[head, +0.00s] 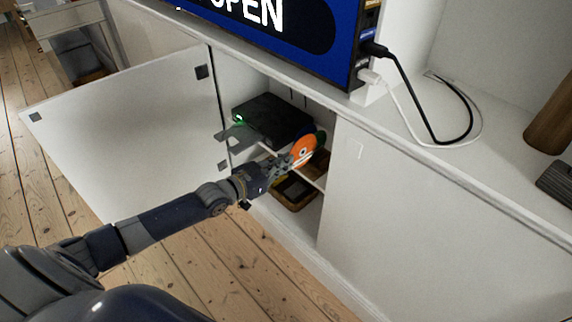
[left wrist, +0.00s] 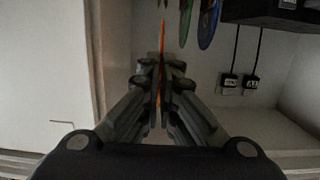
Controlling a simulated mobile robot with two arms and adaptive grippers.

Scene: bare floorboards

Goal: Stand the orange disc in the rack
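The orange disc (head: 304,151) is upright, face toward the head camera, at the opening of the white cabinet. My left gripper (head: 288,164) is shut on its lower edge. In the left wrist view the orange disc (left wrist: 162,42) shows edge-on as a thin strip between the fingers (left wrist: 159,90). My right gripper is not in view.
A black box (head: 272,119) sits on the shelf left of the discs. The open cabinet door (head: 130,130) stands to the left, with a closed panel (head: 430,210) to the right. A basket (head: 293,193) is below the shelf. Wall plugs (left wrist: 239,84) show at the back.

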